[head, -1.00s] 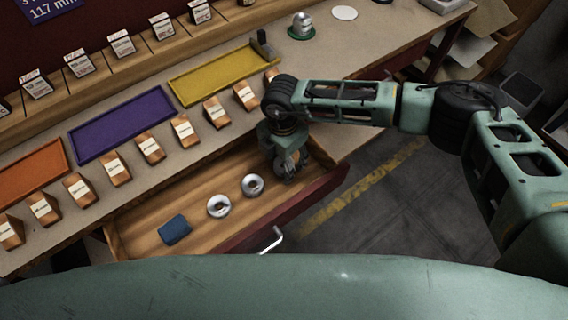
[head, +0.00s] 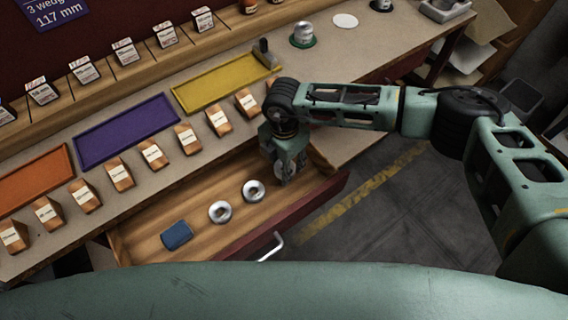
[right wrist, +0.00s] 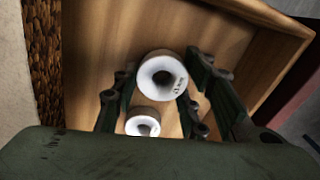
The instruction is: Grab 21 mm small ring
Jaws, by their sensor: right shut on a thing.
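My right gripper (head: 283,177) points down into the right end of the open drawer. In the right wrist view its fingers (right wrist: 158,82) are shut on a white ring (right wrist: 162,76) with a dark centre hole. Small lettering on that ring is too blurred to read surely. In the head view the fingers mostly hide it. A second ring (head: 253,190) lies on the drawer floor just left of the gripper, and a third ring (head: 220,211) lies further left. One loose ring also shows in the right wrist view (right wrist: 142,126). My left gripper is not in view.
The wooden drawer (head: 142,234) also holds a blue block (head: 177,234) at its left. Its dark red front (head: 306,207) has a metal handle (head: 271,246). Orange, purple (head: 125,130) and yellow (head: 225,80) trays and several labelled wooden blocks line the bench above.

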